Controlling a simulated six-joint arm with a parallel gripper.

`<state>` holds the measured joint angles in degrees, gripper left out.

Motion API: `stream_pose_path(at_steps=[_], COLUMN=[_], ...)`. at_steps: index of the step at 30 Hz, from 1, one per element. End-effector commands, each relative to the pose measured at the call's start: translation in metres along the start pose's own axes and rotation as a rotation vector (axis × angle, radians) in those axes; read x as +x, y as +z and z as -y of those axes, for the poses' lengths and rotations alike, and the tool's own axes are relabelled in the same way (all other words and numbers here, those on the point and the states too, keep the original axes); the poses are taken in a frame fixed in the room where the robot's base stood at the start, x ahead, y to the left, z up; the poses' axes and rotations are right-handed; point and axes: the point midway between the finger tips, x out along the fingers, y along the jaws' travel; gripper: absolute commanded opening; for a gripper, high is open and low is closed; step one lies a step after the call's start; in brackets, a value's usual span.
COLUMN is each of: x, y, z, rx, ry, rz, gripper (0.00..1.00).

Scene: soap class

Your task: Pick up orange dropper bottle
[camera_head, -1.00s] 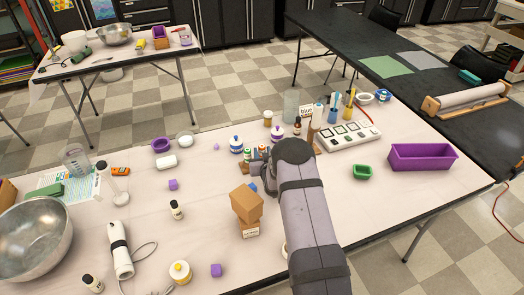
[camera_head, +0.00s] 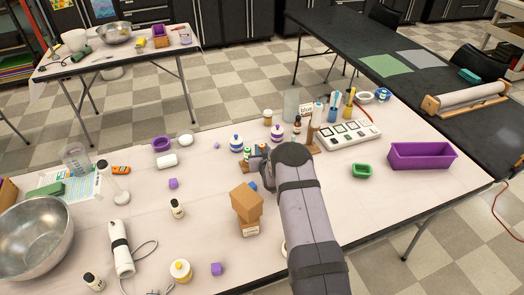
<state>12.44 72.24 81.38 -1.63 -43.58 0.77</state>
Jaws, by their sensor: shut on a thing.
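My gripper (camera_head: 257,165) is at the small cluster of dropper bottles (camera_head: 274,149) near the middle of the table, at the left of my wrist. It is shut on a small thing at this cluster. My wrist and fingers hide most of what is held, so its colour and whether it is lifted are not clear. Small orange and green parts of the bottles show just behind the wrist. The orange dropper bottle cannot be told apart with certainty.
Blue-and-white jars (camera_head: 236,143) and a brown bottle (camera_head: 297,125) stand close behind the cluster. Stacked cardboard boxes (camera_head: 247,203) stand in front of my gripper. A white palette (camera_head: 349,135) and purple bin (camera_head: 422,155) are at right.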

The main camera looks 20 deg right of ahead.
Motion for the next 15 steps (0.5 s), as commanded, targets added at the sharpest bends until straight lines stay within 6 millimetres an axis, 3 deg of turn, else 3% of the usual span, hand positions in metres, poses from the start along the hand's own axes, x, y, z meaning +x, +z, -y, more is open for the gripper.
stream_pose_path(at_steps=[8,15], x=[-0.002,-0.009], y=[-0.007,-0.025], z=[0.0,0.0], rx=[0.0,0.0], ry=[0.0,0.0], rz=[-0.002,-0.003], gripper=[0.0,0.0])
